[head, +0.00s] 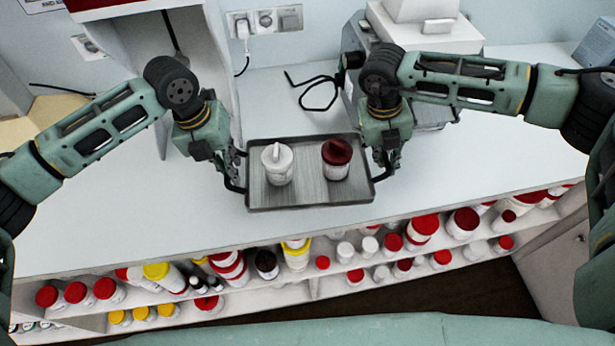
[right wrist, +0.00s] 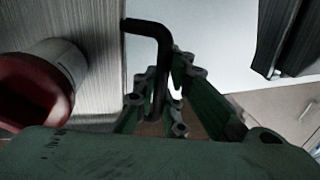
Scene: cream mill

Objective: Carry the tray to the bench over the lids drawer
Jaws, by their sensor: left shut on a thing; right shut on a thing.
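The grey metal tray (head: 310,198) is level over the white bench, near its front edge; I cannot tell if it touches the top. On it stand a white-lidded jar (head: 278,165) at left and a red-lidded white jar (head: 336,160) at right, both upright. My left gripper (head: 237,172) is shut on the tray's left black handle. My right gripper (head: 384,163) is shut on the right handle. In the right wrist view the black handle (right wrist: 150,28) runs between the fingers (right wrist: 160,100), and the red lid (right wrist: 35,92) shows at left.
The white bench (head: 140,215) is clear on both sides of the tray. Open shelves below hold several jars with red, yellow and white lids (head: 425,224). A grey machine (head: 430,105) stands behind my right gripper. A white cabinet (head: 190,90) stands at back left.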

